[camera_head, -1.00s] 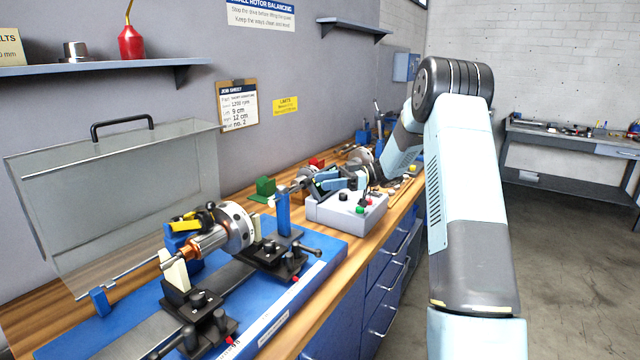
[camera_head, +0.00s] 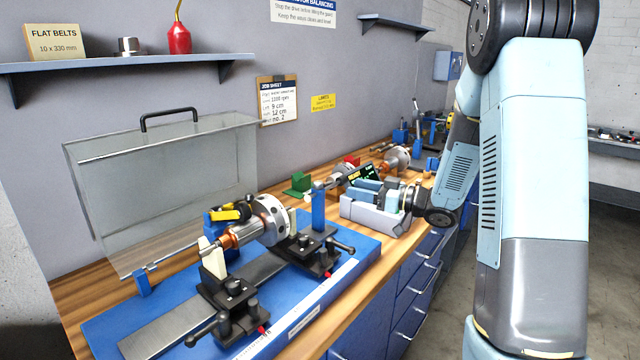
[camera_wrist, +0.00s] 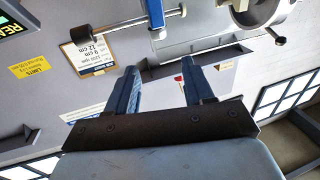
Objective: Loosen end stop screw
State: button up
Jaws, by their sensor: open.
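The balancing machine (camera_head: 150,337) has a blue base on the bench and carries a metal rotor (camera_head: 268,220). A blue upright post (camera_head: 318,210) stands at its right end, apparently the end stop. In the wrist view the post (camera_wrist: 154,12) shows at the top edge, crossed by a thin rod with a black tip (camera_wrist: 82,38); a small metal knob sits at the post's end. I cannot tell which part is the screw. My gripper (camera_head: 352,190) is to the right of the post, pointing toward it. In the wrist view its fingers (camera_wrist: 160,72) are apart, with nothing between them.
A clear guard (camera_head: 170,180) is at the back left. A green block (camera_head: 298,184) and a second rotor (camera_head: 397,158) are farther along the bench. Clamps with handles crowd the base.

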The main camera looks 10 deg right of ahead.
aim_at(322, 183)
jog(key=shift+m+t+h, duration=0.6)
jog(key=shift+t, duration=0.1)
jog(key=x, duration=0.8)
jog(key=s+x, duration=0.1)
jog(key=x, duration=0.3)
jog(key=shift+w+a+f, duration=0.2)
jog(key=shift+a, duration=0.4)
